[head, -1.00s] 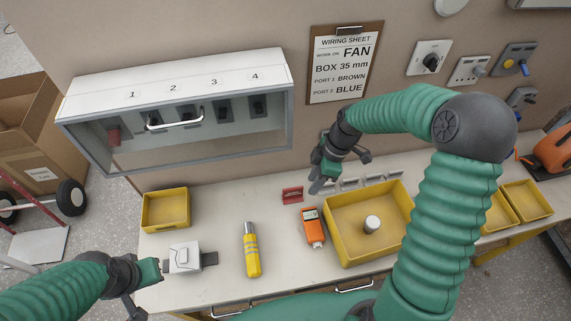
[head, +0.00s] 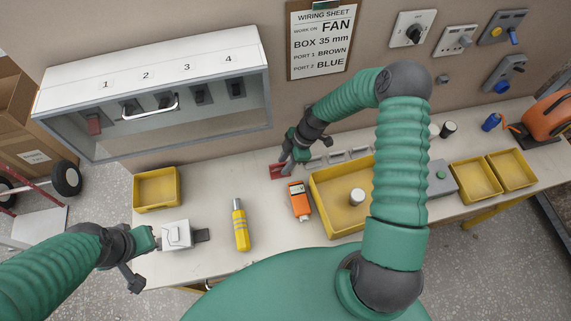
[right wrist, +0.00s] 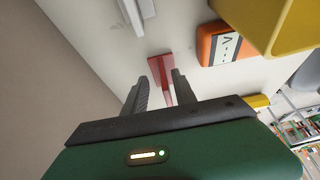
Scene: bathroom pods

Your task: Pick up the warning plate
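The warning plate appears to be the small red piece (head: 279,171) standing on the bench near the wall; its markings are unreadable. My right gripper (head: 285,167) is over it from the right in the head view and hides part of it. In the right wrist view the red plate (right wrist: 160,74) shows beyond and between the two grey fingers (right wrist: 160,82), which are apart. I cannot tell whether they touch it. My left gripper (head: 158,240) is at the left side of a white box-shaped device (head: 177,235); its fingers are too small to judge.
An orange tester (head: 300,201) and a large yellow bin (head: 335,221) holding a white cylinder (head: 357,196) are right of the plate. A yellow-banded tool (head: 240,226) lies nearer. The glass-fronted cabinet (head: 200,150) is at left.

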